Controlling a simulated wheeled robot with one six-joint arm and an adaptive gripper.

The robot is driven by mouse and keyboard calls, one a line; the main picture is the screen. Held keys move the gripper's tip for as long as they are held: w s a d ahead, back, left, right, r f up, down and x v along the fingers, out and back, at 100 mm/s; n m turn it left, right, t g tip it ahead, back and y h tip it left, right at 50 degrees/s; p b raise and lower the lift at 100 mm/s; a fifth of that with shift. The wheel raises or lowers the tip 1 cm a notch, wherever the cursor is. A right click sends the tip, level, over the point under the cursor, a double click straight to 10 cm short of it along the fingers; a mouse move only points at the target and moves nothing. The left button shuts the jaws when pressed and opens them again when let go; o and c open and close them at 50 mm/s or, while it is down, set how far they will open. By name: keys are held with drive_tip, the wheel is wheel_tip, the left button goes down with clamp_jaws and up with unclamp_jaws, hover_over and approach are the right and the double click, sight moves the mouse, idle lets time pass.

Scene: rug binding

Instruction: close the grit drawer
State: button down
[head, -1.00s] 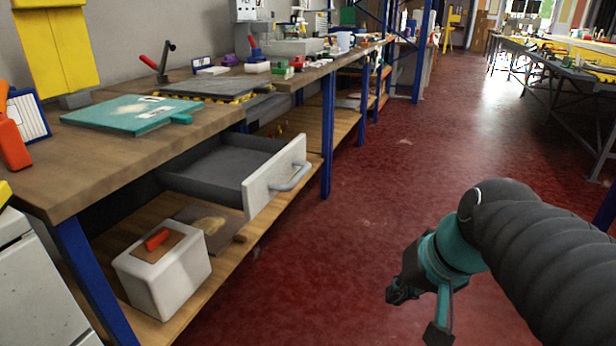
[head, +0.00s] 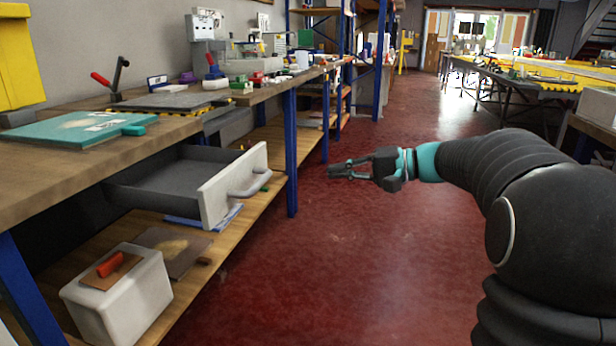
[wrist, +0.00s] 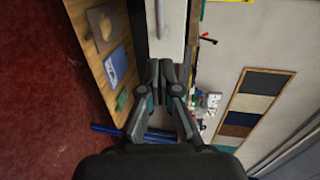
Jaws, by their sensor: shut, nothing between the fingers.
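The grit drawer (head: 170,182) is pulled out from under the wooden workbench at the left of the head view. It has a grey inside, a pale front panel (head: 214,201) and a grey bar handle (head: 252,182). My gripper (head: 335,171) is over the aisle, to the right of the drawer front and apart from it, pointing left. Its fingers are together and empty. In the wrist view, my gripper (wrist: 166,66) points at the pale drawer front (wrist: 166,40), with the handle (wrist: 160,18) beyond the fingertips.
A white box (head: 118,297) with a red-handled tool stands on the lower shelf (head: 235,246). A blue post (head: 290,153) stands just beyond the drawer. A teal board (head: 75,130) lies on the bench top. The red floor (head: 330,270) of the aisle is clear.

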sight(269, 177)
drive_tip(key=x, duration=1.3)
drive_tip(key=shift+a, duration=0.15)
drive_tip(key=shift+w, duration=0.1)
